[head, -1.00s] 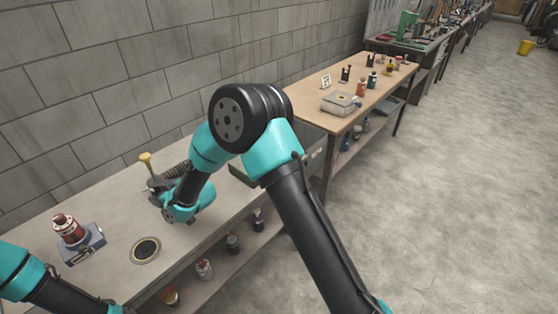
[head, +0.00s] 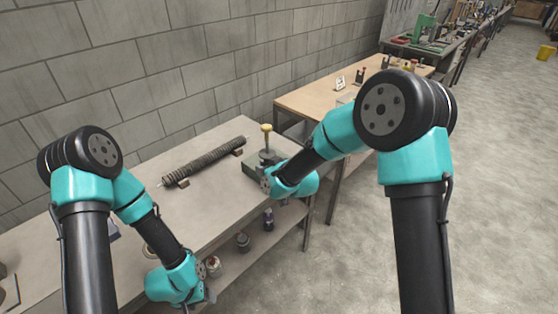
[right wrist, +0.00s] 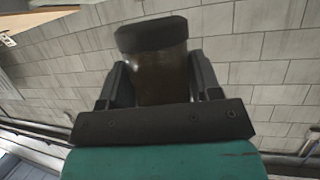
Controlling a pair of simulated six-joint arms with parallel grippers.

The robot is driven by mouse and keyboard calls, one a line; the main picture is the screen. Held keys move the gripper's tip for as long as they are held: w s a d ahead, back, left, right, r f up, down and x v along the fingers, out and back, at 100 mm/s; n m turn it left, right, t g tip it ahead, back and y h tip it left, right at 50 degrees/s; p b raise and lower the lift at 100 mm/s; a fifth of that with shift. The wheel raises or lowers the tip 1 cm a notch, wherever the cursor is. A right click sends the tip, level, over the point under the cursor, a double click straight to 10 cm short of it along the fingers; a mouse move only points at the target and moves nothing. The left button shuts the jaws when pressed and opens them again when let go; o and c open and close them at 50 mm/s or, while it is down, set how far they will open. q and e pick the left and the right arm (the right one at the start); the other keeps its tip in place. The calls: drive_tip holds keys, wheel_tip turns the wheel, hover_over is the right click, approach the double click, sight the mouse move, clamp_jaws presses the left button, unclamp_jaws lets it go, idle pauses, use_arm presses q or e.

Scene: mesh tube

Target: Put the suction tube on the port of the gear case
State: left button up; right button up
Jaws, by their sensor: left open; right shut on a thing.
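In the right wrist view a brown, dark-topped body (right wrist: 161,75) fills the space between my fingers. The tube's lower end and the port are hidden, so I cannot tell whether they touch. My left gripper (head: 207,290) is open near the front edge of the bench, left of the case, with its fingers partly hidden.
A dark ribbed shaft (head: 204,160) lies on two small brown supports on the bench (head: 130,175), left of the case. Several jars, including one (head: 243,242), stand on the shelf below. A block wall (head: 190,70) runs behind. The bench between shaft and front edge is clear.

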drive_tip(key=w, duration=0.5)
drive_tip(key=w+f, duration=0.1)
drive_tip(key=w, duration=0.9)
drive_tip(key=shift+w+f, duration=0.1)
drive_tip(key=shift+f, duration=0.1)
drive_tip(key=shift+w, duration=0.2)
drive_tip(key=shift+w+f, duration=0.25)
drive_tip(key=shift+f, duration=1.5)
drive_tip(key=shift+f, duration=0.2)
drive_tip(key=o, duration=1)
